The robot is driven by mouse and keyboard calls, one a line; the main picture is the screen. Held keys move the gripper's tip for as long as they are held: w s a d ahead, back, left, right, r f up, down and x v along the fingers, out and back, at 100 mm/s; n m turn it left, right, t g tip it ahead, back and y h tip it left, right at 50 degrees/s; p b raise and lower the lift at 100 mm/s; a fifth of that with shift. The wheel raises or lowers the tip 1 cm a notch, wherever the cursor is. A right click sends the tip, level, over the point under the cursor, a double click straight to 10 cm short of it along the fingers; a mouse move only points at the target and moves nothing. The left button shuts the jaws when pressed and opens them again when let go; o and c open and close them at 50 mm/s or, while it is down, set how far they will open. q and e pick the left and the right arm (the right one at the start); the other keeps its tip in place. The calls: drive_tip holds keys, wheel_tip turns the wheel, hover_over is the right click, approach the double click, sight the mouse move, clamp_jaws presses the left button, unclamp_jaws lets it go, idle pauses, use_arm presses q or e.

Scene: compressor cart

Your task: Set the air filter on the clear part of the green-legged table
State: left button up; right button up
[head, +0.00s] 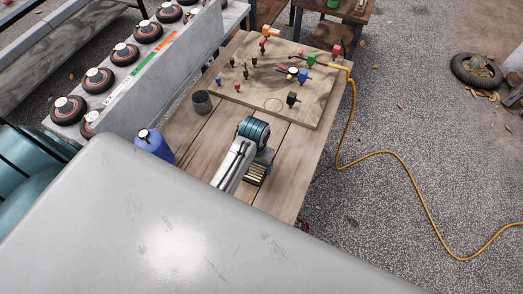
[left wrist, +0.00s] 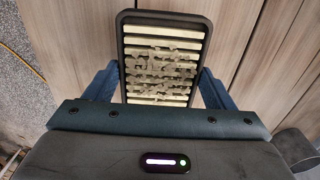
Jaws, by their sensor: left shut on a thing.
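The air filter (left wrist: 163,58) has a black frame and pale yellow pleats with grey dirt on them. In the left wrist view it sits between the two blue fingers of my left gripper (left wrist: 160,85), which is shut on it. In the head view the filter (head: 256,175) shows partly beneath my left gripper (head: 262,163), over the bare front planks of the wooden table (head: 190,125). I cannot tell whether the filter touches the planks. The table's legs are hidden, so their colour does not show. My right gripper is not in view.
A pegboard (head: 240,90) with several coloured fittings covers the table's back. A dark cup (head: 202,103) and a blue jug (head: 154,145) stand at the left. A yellow hose (head: 375,153) runs off the right side. A grey rack with casters (head: 160,70) stands left.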

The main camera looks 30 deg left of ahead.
use_arm(q)
drive_tip(key=w, duration=0.2)
drive_tip(key=shift+w+d, duration=0.3)
drive_tip(key=shift+w, duration=0.05)
drive_tip(key=shift+w+f+p, duration=0.1)
drive_tip(key=shift+w+p, duration=0.1)
drive_tip(key=shift+p, duration=0.1)
drive_tip(key=shift+f, duration=0.25)
wheel_tip(320, 180, down, 2)
drive_tip(key=shift+p, duration=0.75)
drive_tip(key=shift+f, duration=0.5)
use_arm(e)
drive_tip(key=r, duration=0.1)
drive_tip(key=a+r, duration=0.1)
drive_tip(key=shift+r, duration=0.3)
use_arm(q)
drive_tip(key=shift+f, duration=0.1)
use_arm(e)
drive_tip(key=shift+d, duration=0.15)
use_arm(q)
drive_tip(key=o, duration=1.1)
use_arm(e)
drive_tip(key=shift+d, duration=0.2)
